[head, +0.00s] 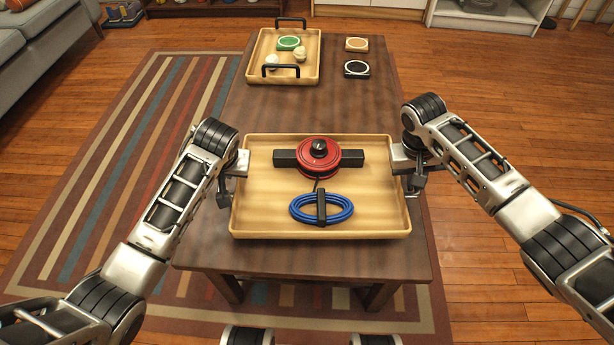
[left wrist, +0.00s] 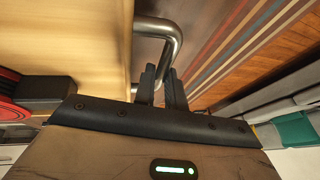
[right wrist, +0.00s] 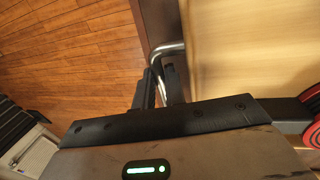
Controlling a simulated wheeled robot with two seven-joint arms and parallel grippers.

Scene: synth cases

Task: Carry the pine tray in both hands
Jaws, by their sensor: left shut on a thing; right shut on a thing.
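The pine tray (head: 270,222) is in front of me over the near part of the dark table, roughly level. A red round device with black side bars (head: 319,152) and a coil of blue cable (head: 340,212) lie in it. My left gripper (head: 226,190) is at the tray's left side, shut on a steel handle that shows in the left wrist view (left wrist: 172,32). My right gripper (head: 413,186) is at the right side, shut on the other steel handle, seen in the right wrist view (right wrist: 164,50). I cannot tell whether the tray's underside touches the table.
A second wooden tray with black handles (head: 257,50) stands at the table's far left, holding a green round item and pale balls. The table (head: 330,110) is bare between the trays.

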